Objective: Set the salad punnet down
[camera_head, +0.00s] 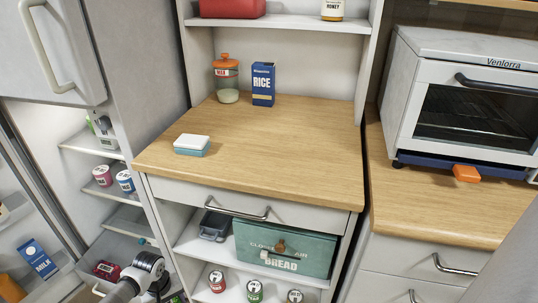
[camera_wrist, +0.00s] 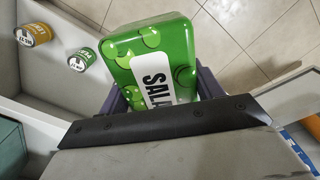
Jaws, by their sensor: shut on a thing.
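The salad punnet (camera_wrist: 140,40) is a green box with rounded corners, a leaf pattern and a white label, seen in the wrist view. My gripper (camera_wrist: 158,92) is shut on it, with a dark finger at each side of its lower part. The dark wrist bar hides the near end of the punnet. Pale floor tiles show beyond the punnet, well apart from it. In the head view, part of my arm shows at the bottom left, but the punnet and the fingers cannot be made out.
The wooden worktop (camera_head: 290,150) holds a butter-like box (camera_head: 192,146), a jar (camera_head: 227,80) and a rice box (camera_head: 263,84); its front right is clear. An open fridge (camera_head: 118,190) stands left. Cans (camera_wrist: 82,60) stand on the shelf beside the punnet. A toaster oven (camera_head: 465,100) stands right.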

